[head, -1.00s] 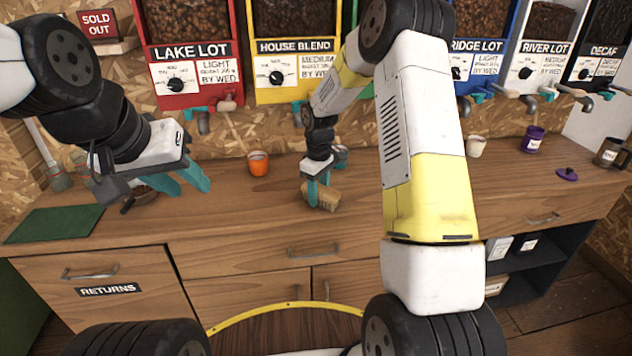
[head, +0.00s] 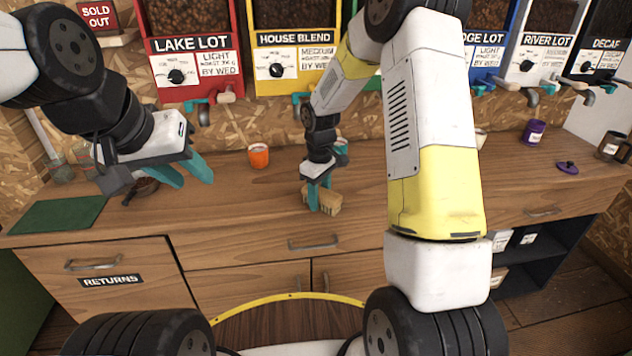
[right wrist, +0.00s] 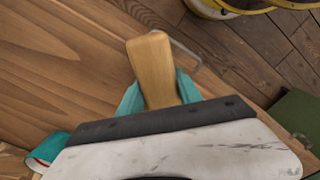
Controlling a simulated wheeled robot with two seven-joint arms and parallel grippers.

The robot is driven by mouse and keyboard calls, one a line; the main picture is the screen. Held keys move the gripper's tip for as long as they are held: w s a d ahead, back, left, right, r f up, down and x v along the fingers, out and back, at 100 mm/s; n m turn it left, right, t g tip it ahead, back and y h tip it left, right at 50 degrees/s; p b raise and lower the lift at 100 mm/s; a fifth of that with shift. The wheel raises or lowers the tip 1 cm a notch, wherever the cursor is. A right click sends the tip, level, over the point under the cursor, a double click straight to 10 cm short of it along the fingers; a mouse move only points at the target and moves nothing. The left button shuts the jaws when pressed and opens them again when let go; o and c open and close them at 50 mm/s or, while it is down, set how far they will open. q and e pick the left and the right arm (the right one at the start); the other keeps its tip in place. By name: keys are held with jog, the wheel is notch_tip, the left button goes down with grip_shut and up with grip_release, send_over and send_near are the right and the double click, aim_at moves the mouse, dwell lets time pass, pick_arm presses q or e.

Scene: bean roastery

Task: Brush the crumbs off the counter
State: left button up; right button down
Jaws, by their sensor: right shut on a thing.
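My right gripper (head: 318,198) is shut on a wooden brush (head: 329,203) at the counter's front edge, mid-counter. In the right wrist view the brush's pale wooden handle (right wrist: 152,72) sits between the teal fingers; its bristles are hidden there. In the head view the brush is low over the counter (head: 240,200); I cannot tell whether it touches. No crumbs can be made out at this size. My left gripper (head: 186,174) is open and empty above the left part of the counter, apart from the brush.
An orange cup (head: 258,156) stands behind the brush, to its left. A green mat (head: 58,214) lies at the counter's left end. A purple canister (head: 533,133) and purple lid (head: 567,167) are at the right. Bean dispensers with taps line the back wall.

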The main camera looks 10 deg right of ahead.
jog(key=shift+s+a+f, duration=0.1)
jog(key=shift+a+f, duration=0.05)
jog(key=shift+a, duration=0.15)
jog(key=shift+w+r, duration=0.2)
jog(key=shift+w, duration=1.85)
jog(key=shift+w+a+f, duration=0.1)
jog(key=shift+w, duration=1.7)
jog(key=shift+a, duration=0.7)
jog(key=shift+s+a, duration=0.25)
jog(key=shift+s, duration=0.6)
jog(key=shift+s+f, duration=0.1)
jog(key=shift+s, duration=1.1)
jog(key=shift+s+d, duration=0.15)
jog(key=shift+s, duration=0.8)
jog(key=shift+s+d, duration=0.1)
jog(key=shift+s, duration=0.8)
